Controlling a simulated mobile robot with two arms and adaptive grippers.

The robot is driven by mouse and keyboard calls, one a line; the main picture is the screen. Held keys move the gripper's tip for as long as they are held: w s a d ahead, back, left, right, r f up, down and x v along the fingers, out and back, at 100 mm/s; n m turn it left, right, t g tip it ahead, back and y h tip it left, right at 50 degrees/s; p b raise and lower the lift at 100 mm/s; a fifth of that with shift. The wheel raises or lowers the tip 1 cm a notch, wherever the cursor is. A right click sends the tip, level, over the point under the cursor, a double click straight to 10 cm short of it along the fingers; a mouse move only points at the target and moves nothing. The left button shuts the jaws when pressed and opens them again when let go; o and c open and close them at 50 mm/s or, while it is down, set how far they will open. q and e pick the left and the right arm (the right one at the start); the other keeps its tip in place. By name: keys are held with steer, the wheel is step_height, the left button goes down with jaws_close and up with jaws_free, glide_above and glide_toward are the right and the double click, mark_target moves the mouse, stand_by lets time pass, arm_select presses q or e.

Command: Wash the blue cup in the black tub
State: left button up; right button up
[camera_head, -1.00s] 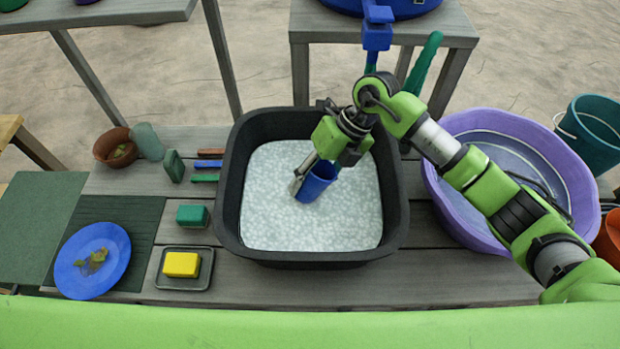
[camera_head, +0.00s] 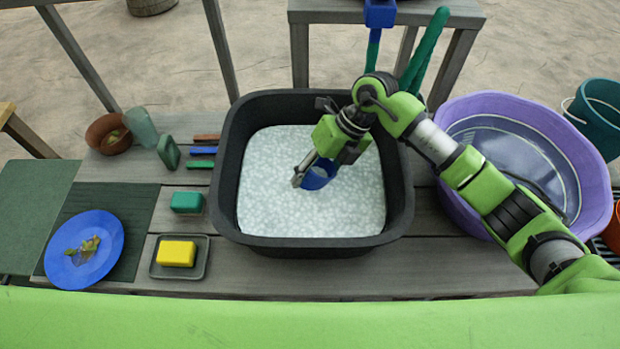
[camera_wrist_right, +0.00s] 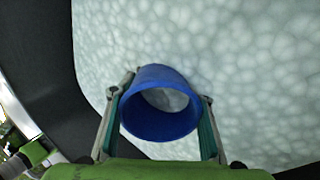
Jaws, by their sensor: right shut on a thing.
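The black tub (camera_head: 398,205) stands in the middle of the grey table with white suds (camera_head: 310,217) filling it. My right gripper (camera_head: 308,172) reaches into the tub and is shut on the blue cup (camera_head: 321,177). The cup is at the suds' surface, its lower part apparently sunk in; how deep is hard to tell. In the right wrist view the blue cup (camera_wrist_right: 160,127) sits between the two fingers with its open mouth toward the camera. My left gripper is not in view.
Left of the tub are a yellow sponge (camera_head: 176,254) on a dish, a green block (camera_head: 187,202), several brushes and a blue plate (camera_head: 112,240) with scraps. A purple basin (camera_head: 597,190) stands at the right. Bare table lies in front of the tub.

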steer(key=shift+f, duration=0.1)
steer(key=shift+f+b, duration=0.3)
steer(key=shift+f, duration=0.15)
stand_by(0.4)
steer(key=shift+a, duration=0.1)
